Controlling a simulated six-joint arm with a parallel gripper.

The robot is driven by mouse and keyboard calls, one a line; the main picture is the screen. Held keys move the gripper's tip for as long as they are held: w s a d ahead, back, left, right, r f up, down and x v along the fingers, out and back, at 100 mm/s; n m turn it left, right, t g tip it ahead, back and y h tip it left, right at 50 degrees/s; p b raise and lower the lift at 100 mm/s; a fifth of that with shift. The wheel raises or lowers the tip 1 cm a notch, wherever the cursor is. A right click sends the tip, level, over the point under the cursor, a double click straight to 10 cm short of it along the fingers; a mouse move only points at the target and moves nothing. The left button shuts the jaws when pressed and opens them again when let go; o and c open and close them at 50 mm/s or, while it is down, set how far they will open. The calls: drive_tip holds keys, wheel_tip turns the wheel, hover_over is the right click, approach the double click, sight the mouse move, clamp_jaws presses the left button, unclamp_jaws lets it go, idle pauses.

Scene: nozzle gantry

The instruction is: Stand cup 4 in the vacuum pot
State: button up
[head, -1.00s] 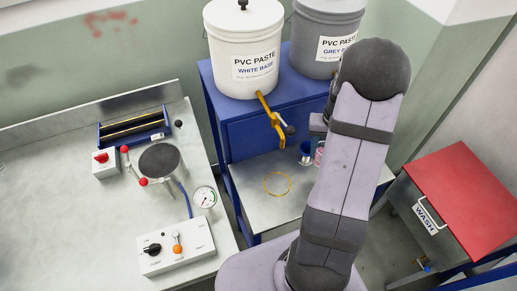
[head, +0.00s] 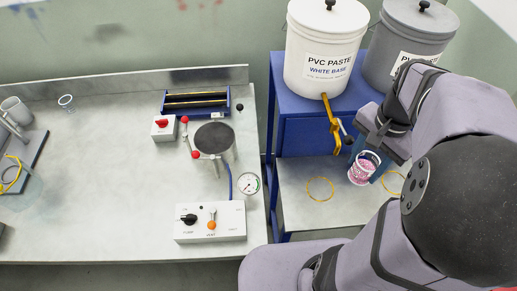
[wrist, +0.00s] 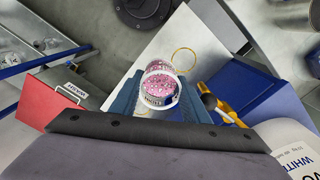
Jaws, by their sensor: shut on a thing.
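My gripper (head: 366,160) is shut on a clear cup (head: 360,172) filled with pink, speckled paste. The cup is between its blue fingers, close above the metal shelf; I cannot tell the exact gap. In the wrist view the cup (wrist: 159,88) is between the fingers, its pink top showing. I cannot read a number on it. The vacuum pot (head: 214,141) stands on the bench left of my gripper, with a dark round top and red-knobbed clamps beside it.
Yellow rings (head: 320,188) mark the shelf (head: 300,212). The white paste drum (head: 325,50) and its yellow tap (head: 331,118) stand close to my gripper. A control box (head: 210,222), gauge (head: 248,183) and red-switch box (head: 163,128) surround the pot. The bench's left middle is clear.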

drive_tip(key=w+a+f+n+b, duration=0.15)
drive_tip(key=w+a+n, duration=0.45)
drive_tip(key=w+a, duration=0.6)
drive_tip(key=w+a+f+n+b, duration=0.1)
drive_tip(key=w+a+f+n, duration=0.2)
drive_tip(key=w+a+n, duration=0.8)
drive_tip(key=s+a+f+m, duration=0.1)
drive_tip(key=a+f, duration=0.1)
drive_tip(key=a, duration=0.5)
drive_tip(key=s+a+f+m, duration=0.1)
drive_tip(key=a+f, duration=0.1)
drive_tip(key=a, duration=0.6)
drive_tip(key=shift+w+d+f+p, duration=0.15)
drive_tip(key=shift+f+p, duration=0.65)
drive_tip(key=shift+f, duration=1.3)
drive_tip(key=shift+w+d+f+p, duration=0.15)
drive_tip(key=shift+f+p, duration=0.6)
drive_tip(key=shift+f, duration=1.9)
drive_tip(key=shift+f, duration=0.15)
